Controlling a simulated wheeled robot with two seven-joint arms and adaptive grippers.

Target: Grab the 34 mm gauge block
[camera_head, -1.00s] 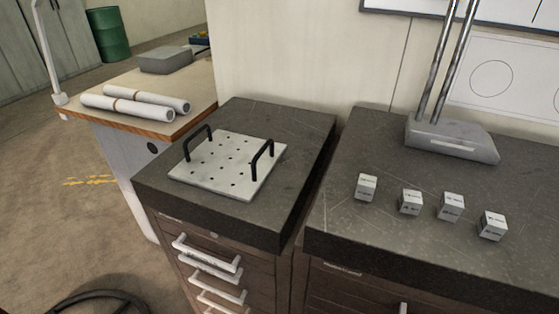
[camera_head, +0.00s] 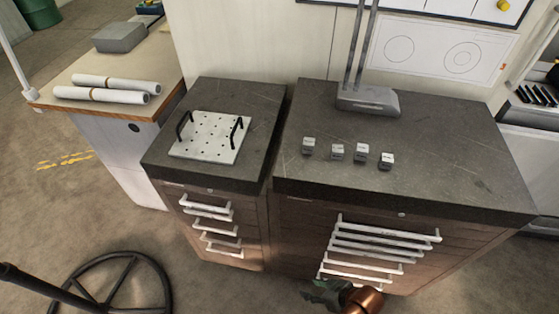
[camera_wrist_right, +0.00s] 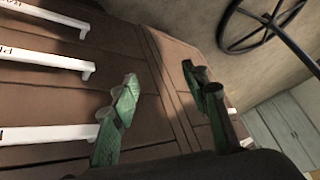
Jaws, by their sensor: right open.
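Several small pale gauge blocks stand in a row on the dark top of the right cabinet in the head view: a leftmost block (camera_head: 309,146), a second block (camera_head: 337,152), a third block (camera_head: 360,154) and a rightmost block (camera_head: 386,161). Their printed labels are too small to read, so I cannot tell which is the 34 mm one. My right gripper (camera_head: 328,294) is at the bottom edge, in front of the drawers and well below the blocks. In the right wrist view its green fingers (camera_wrist_right: 163,92) are apart with nothing between them. My left gripper is not in view.
The right cabinet top (camera_head: 450,175) is mostly clear, with a grey stand (camera_head: 368,101) behind the blocks. A perforated plate with black handles (camera_head: 207,139) lies on the left cabinet. Drawer handles (camera_head: 385,228) stick out near my right gripper. A wheel-like ring (camera_head: 170,290) is at lower left.

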